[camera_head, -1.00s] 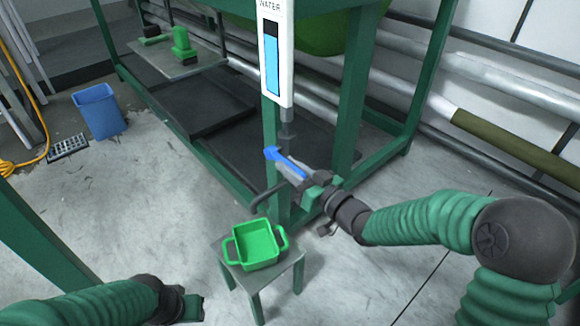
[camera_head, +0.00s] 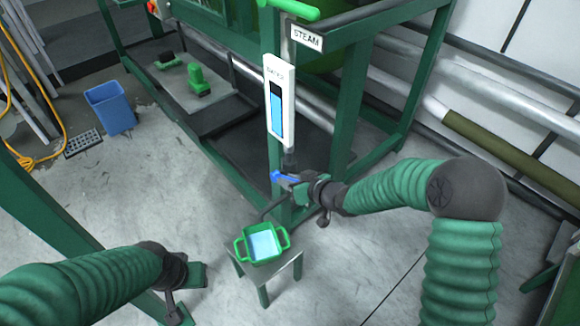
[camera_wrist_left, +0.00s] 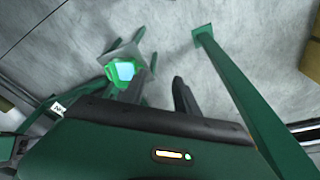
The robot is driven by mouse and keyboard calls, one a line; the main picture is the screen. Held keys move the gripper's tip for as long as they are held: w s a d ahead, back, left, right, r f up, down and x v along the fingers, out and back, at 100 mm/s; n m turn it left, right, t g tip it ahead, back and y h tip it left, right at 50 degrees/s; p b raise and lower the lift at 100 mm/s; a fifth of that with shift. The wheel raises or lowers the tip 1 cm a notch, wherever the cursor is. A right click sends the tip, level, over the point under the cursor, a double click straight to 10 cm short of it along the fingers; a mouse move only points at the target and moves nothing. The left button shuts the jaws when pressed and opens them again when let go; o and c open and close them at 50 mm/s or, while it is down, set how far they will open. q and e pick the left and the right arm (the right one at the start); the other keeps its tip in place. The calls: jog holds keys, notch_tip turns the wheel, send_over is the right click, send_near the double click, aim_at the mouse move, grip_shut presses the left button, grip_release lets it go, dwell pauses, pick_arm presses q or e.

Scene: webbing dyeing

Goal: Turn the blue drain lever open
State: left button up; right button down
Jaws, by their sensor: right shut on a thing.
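The blue drain lever (camera_head: 279,177) is on the pipe below the white water gauge (camera_head: 280,103). It points left in the head view, and its right part is hidden at my right gripper (camera_head: 297,184), which is shut on it. A green two-handled tub (camera_head: 243,249) stands under the drain spout with pale blue liquid in it; it also shows in the left wrist view (camera_wrist_left: 112,72). My left gripper (camera_head: 203,274) is low at the left, away from the lever. Its fingers are apart and empty in the left wrist view (camera_wrist_left: 163,88).
The tub stands on a small stool (camera_head: 286,273). Green frame posts (camera_head: 345,110) stand close behind the lever. A blue bin (camera_head: 110,108) and yellow hose (camera_head: 52,155) are at the far left. The floor between bin and stool is clear.

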pick_arm(q)
jog(key=shift+w+p+v, duration=0.2)
jog(key=shift+p+v, duration=0.4)
jog(key=shift+v, duration=0.35)
jog(key=shift+w+p+v, duration=0.2)
jog(key=shift+p+v, duration=0.4)
jog(key=shift+v, duration=0.3)
